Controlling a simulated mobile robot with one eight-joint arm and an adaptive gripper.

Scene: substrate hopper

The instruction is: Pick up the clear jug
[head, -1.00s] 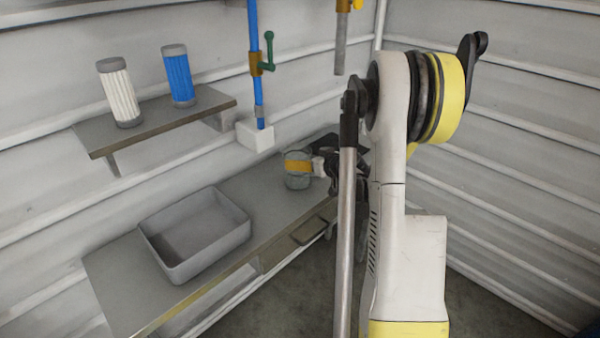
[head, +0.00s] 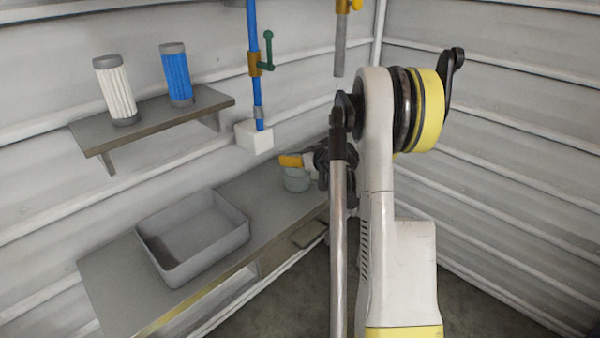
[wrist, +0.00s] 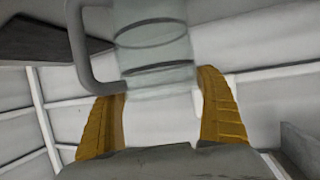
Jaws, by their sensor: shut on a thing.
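The clear jug (head: 297,180) is at the far end of the lower grey bench in the head view, near the corner. It looks pale grey-green and see-through. My gripper (head: 304,161) is at the jug's upper part, with one orange finger showing across its top. In the wrist view, the jug (wrist: 155,45) is at the upper middle with its handle to the left. The orange fingers of my gripper (wrist: 160,88) stand on either side of its near end, shut on it. I cannot tell whether the jug's base is clear of the bench.
A grey bin (head: 190,240) stands on the lower bench (head: 108,285). A white filter (head: 116,90) and a blue filter (head: 177,75) stand on the upper shelf (head: 150,125). A blue pipe (head: 256,75) with a green-handled valve rises behind the bench. Metal walls close the corner.

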